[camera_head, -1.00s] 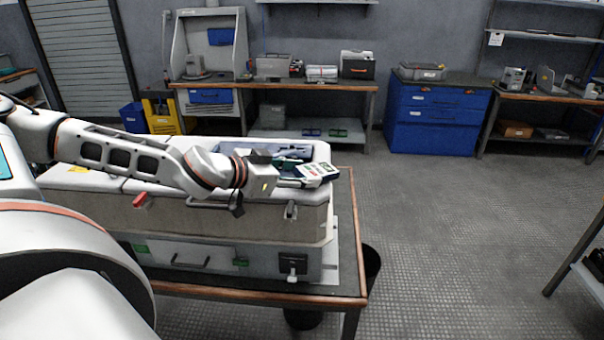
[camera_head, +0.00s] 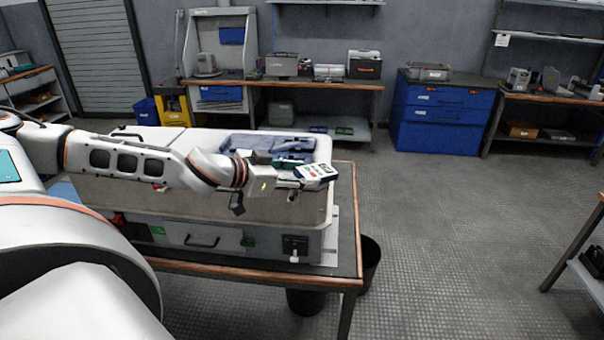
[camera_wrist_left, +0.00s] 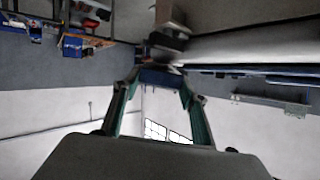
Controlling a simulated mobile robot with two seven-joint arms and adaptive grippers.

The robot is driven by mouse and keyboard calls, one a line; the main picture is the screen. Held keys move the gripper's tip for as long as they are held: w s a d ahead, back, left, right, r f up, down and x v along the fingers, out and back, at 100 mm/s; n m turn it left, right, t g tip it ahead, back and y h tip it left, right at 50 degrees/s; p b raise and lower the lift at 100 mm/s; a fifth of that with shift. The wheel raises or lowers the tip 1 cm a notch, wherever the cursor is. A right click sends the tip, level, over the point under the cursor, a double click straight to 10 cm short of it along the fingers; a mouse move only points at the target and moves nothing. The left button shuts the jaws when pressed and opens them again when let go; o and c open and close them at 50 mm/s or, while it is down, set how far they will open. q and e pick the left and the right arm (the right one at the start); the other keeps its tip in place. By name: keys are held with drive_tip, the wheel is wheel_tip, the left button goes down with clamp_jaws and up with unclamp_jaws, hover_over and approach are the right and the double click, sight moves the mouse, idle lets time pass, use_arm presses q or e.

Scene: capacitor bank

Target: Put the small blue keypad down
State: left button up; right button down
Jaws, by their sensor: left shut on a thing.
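The small blue keypad (camera_head: 316,171) shows a pale face with green and red marks in the head view. My left gripper (camera_head: 290,181) is shut on it and holds it tilted near the right front rim of the large pale case (camera_head: 110,197). In the left wrist view the two green fingers of my left gripper (camera_wrist_left: 162,90) close on a dark blue part of the keypad (camera_wrist_left: 160,77). Whether the keypad touches the rim cannot be told. My right gripper is not in view.
The case has an open blue-grey compartment (camera_head: 240,141) with items in it. It stands on a wood-edged table (camera_head: 345,265), with a narrow bare strip at its right end. A black bin (camera_head: 369,262) stands beside the table. Open floor lies to the right.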

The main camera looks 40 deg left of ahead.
use_arm(q)
drive_tip(key=o, duration=1.2)
drive_tip(key=shift+o, duration=0.2)
drive_tip(key=shift+s+a+r, duration=0.2)
drive_tip(key=shift+s+r, duration=0.1)
drive_tip(key=shift+s, duration=0.2)
drive_tip(key=s+a, duration=0.3)
drive_tip(key=s, duration=0.8)
drive_tip(key=shift+s, duration=0.3)
drive_tip(key=shift+f, duration=0.1)
